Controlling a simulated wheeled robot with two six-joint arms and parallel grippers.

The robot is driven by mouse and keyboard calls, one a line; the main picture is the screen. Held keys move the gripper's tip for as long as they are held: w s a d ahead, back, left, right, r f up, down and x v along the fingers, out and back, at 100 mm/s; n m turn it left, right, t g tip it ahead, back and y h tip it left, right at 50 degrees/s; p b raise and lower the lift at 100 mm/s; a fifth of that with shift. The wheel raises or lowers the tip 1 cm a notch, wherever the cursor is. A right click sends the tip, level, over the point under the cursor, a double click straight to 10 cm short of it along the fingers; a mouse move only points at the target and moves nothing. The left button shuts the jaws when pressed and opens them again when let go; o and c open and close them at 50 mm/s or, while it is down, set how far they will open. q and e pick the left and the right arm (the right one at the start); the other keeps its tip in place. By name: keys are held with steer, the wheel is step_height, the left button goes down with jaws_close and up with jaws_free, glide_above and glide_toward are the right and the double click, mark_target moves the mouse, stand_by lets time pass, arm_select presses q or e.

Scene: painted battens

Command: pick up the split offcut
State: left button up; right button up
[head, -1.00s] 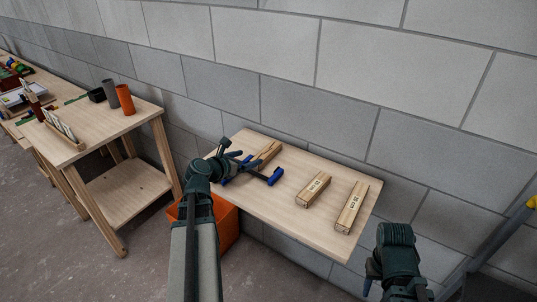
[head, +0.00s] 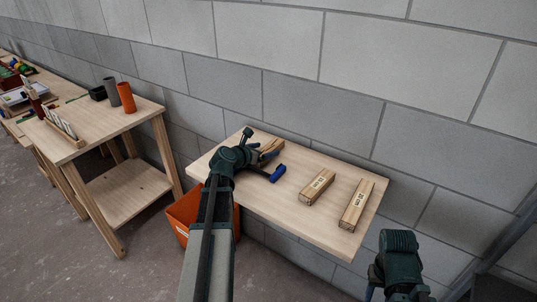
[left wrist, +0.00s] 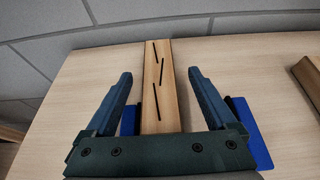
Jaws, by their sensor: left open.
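The split offcut (left wrist: 163,60) is a pale wooden batten piece with several dark cracks along its top. In the left wrist view it lies lengthwise between the fingers of my left gripper (left wrist: 160,77), with a gap on each side. The gripper is open and its palm hides the offcut's near end. In the head view the offcut (head: 273,146) lies at the back left of the small table, partly hidden behind my left gripper (head: 262,163). My right gripper (head: 373,279) is at the bottom right, off the table, its fingers mostly hidden.
Two labelled wooden blocks lie on the table (head: 303,226): a shorter one (head: 318,187) and a longer one (head: 356,205) to its right. An orange bin (head: 184,216) stands below the left edge. A block wall (head: 330,100) runs behind.

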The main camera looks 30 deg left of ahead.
mark_target(269, 148)
arm_select(q)
steer(key=b+x, duration=0.1)
steer(key=x, duration=0.2)
steer(key=shift+w+a+f, duration=0.1)
steer(key=shift+w+f, duration=0.1)
steer(key=shift+w, duration=0.1)
steer(key=shift+s+r, duration=0.1)
jaws_close()
step_height(269, 148, up, 10)
steer(key=p, duration=1)
